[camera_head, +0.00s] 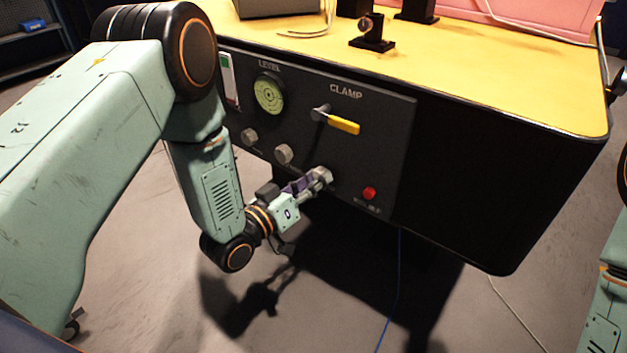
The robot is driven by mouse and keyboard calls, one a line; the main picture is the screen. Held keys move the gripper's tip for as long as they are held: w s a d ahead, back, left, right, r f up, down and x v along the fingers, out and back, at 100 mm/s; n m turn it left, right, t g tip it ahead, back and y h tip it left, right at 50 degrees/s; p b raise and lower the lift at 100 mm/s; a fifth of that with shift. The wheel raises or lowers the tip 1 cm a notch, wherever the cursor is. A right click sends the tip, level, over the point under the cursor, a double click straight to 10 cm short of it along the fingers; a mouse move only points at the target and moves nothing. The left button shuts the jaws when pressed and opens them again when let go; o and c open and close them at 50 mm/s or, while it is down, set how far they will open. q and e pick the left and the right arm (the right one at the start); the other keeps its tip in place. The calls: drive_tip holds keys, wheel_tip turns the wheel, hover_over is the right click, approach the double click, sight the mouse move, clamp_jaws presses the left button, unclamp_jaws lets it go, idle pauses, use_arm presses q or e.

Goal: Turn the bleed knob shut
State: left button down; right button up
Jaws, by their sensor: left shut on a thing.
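The dark control panel on the front of the yellow-topped bench carries a row of small grey knobs. The left knob (249,135) and the middle knob (284,154) are free. My left gripper (318,180) is shut on the bleed knob (325,174), the rightmost of the row, coming at it from the lower left. The fingers cover much of this knob, so its turn angle cannot be read. The small labels are too blurred to read. Part of my right arm shows at the right edge; its gripper is out of view.
Above the held knob is the CLAMP lever (342,125) with a yellow handle. A red button (369,193) is to the lower right, and a round LEVEL gauge (270,94) is at upper left. The yellow bench top (480,70) overhangs the panel. A blue cable hangs below.

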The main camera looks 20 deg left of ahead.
use_arm(q)
drive_tip(key=shift+r+m+y+p, duration=0.1)
drive_tip(key=shift+m+y+p, duration=0.4)
drive_tip(key=shift+m+p, duration=4.65)
drive_tip(key=m+b, duration=0.2)
drive_tip(key=m, duration=0.1)
drive_tip(key=c, duration=1)
unclamp_jaws()
drive_tip(key=v, duration=1.2)
drive_tip(key=shift+r, duration=0.25)
